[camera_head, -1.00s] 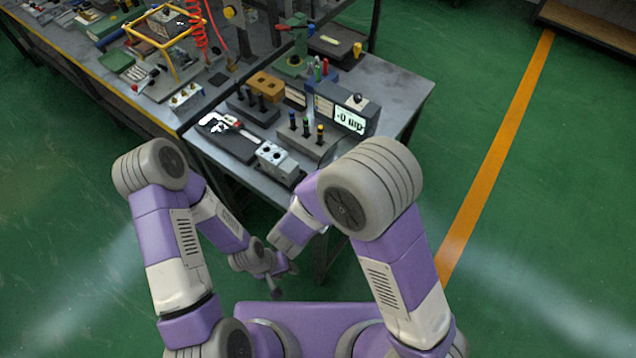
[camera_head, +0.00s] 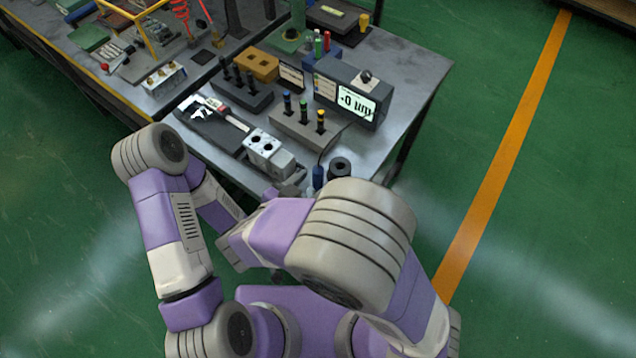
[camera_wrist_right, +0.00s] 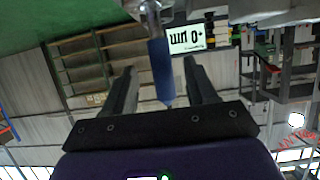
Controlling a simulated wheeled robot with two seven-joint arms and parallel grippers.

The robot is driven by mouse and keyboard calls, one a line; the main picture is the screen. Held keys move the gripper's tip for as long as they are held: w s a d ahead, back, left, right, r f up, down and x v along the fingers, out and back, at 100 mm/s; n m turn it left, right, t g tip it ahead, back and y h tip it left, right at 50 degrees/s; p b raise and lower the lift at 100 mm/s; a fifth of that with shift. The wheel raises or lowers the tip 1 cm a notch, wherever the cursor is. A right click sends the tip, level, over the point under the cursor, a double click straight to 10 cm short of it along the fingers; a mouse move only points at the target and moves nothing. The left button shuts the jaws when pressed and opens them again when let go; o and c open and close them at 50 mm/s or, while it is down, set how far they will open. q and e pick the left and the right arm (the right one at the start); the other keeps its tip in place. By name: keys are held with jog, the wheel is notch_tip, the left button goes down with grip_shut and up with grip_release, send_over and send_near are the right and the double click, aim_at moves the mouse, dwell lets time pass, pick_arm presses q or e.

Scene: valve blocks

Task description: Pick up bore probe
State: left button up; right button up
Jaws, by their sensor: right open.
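The bore probe, with a blue handle and a metal upper part, shows in the right wrist view (camera_wrist_right: 161,68). In the head view the blue handle (camera_head: 318,177) stands by the front edge of the bench, beside a black round part. My right gripper (camera_wrist_right: 158,80) is open, with its two dark fingers on either side of the blue handle in the wrist view. I cannot tell whether they touch it. In the head view my right forearm covers most of that gripper. My left gripper is almost wholly hidden behind my right arm, below the bench edge.
A gauge box with a lit display (camera_head: 357,103) stands behind the probe. A rack of colour-topped pins (camera_head: 304,125), a pale valve block (camera_head: 263,143) and a black tray with a caliper (camera_head: 210,124) crowd the bench. The bench top (camera_head: 410,70) is bare at the right.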

jog(key=b+x, duration=0.4)
jog(key=shift+w+d, duration=0.15)
jog(key=shift+w, duration=0.1)
jog(key=shift+w+d, duration=0.25)
jog(key=shift+w, duration=0.1)
jog(key=shift+c, duration=0.2)
grip_shut()
